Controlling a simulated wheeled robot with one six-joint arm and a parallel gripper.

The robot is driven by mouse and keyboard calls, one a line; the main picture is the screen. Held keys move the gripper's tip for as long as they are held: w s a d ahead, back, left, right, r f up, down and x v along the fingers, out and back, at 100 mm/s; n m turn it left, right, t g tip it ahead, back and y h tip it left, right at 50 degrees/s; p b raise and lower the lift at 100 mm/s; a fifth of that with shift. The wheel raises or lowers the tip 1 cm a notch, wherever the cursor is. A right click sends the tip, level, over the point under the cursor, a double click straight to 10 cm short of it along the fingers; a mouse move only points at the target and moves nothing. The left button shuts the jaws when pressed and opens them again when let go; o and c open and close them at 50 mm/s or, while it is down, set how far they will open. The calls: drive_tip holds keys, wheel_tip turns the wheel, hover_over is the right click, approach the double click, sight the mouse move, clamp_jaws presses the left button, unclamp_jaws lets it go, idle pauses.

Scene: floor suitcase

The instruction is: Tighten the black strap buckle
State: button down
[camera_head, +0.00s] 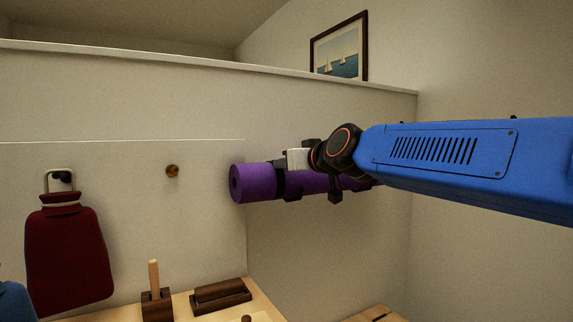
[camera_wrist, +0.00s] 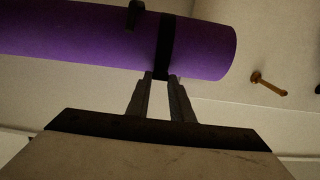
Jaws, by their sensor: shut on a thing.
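A rolled purple mat (camera_head: 257,182) lies sideways against the wall in the head view. It also crosses the top of the wrist view (camera_wrist: 90,40). A black strap (camera_wrist: 165,45) goes round the mat near its free end. In the wrist view my gripper (camera_wrist: 161,78) is at the strap's lower part, with its two fingers close together on a small black piece there. That piece is mostly hidden, so I cannot tell strap end from buckle. In the head view my gripper (camera_head: 283,165) is at the mat's near side, partly covering the strap.
A wooden peg (camera_head: 172,171) sticks out of the wall left of the mat. A dark red hot-water-bottle-shaped item (camera_head: 68,255) hangs on a hook. Wooden blocks (camera_head: 221,294) stand on a shelf below. A framed picture (camera_head: 338,48) hangs above. The wall below the mat is clear.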

drive_tip(key=c, duration=1.6)
unclamp_jaws()
drive_tip(key=shift+o, duration=0.2)
drive_tip(key=shift+d, duration=0.1)
drive_tip(key=v, duration=1.7)
drive_tip(key=shift+s, duration=0.2)
drive_tip(key=s+d+f+m+g+h, duration=0.2)
drive_tip(key=s+d+f, duration=0.2)
drive_tip(key=d+f, duration=0.55)
drive_tip(key=s+d+f+m+g+h, duration=0.1)
drive_tip(key=s+d+f+g+h, duration=0.2)
drive_tip(key=f, duration=1.1)
drive_tip(key=s+d+f+m+g+h, duration=0.1)
drive_tip(key=s+d+f+m+h, duration=0.1)
drive_tip(key=s+d+f, duration=0.4)
drive_tip(key=s+d+f+m+g+h, duration=0.1)
drive_tip(key=s+d+f, duration=0.5)
drive_tip(key=f, duration=0.8)
drive_tip(key=s+g+h, duration=0.1)
drive_tip(key=s, duration=0.2)
drive_tip(key=shift+s+d+f+m+g, duration=0.3)
drive_tip(key=shift+s+d+f+m, duration=0.05)
drive_tip(key=shift+f+m, duration=0.05)
